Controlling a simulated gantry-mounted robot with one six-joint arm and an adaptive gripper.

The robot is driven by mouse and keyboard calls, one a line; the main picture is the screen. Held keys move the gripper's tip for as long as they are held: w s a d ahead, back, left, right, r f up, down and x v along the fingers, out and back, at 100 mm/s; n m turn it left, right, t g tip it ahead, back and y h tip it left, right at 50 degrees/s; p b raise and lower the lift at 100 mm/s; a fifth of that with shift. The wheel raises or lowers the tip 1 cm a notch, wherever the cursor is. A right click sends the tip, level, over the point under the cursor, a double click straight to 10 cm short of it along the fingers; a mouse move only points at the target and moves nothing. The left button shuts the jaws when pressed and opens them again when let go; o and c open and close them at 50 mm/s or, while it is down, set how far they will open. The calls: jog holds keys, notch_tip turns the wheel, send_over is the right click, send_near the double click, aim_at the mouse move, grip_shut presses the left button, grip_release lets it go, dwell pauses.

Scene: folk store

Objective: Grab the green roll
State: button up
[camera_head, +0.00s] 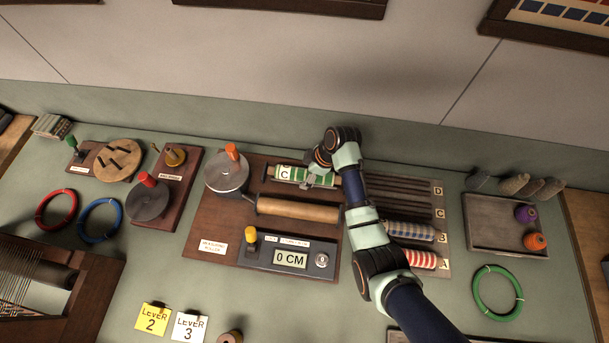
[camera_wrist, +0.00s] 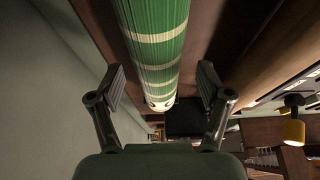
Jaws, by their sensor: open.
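The green roll, striped green and white with a C label, lies at the back of the brown measuring board in the head view (camera_head: 292,173). It also fills the top middle of the wrist view (camera_wrist: 153,45). My gripper (camera_head: 318,176) is at the right part of the roll. In the wrist view my gripper (camera_wrist: 160,85) is open, with one finger on each side of the roll and a gap on both sides. Where the fingertips stand in height against the roll is hard to tell.
A wooden roller (camera_head: 298,210) lies just in front of the green roll. A crank disc (camera_head: 226,173) stands at its left. A rack at the right holds a blue checked roll (camera_head: 410,231) and a red striped roll (camera_head: 420,259). A grey tray (camera_head: 490,236) holds spools.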

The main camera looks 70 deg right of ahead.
aim_at(306, 172)
jog(key=shift+w+d+f, duration=0.1)
jog(key=shift+w+f, duration=0.1)
jog(key=shift+f, duration=0.2)
jog(key=c, duration=1.4)
notch_tip(306, 172, up, 20)
jog(key=p, duration=0.4)
jog(key=shift+p, duration=0.3)
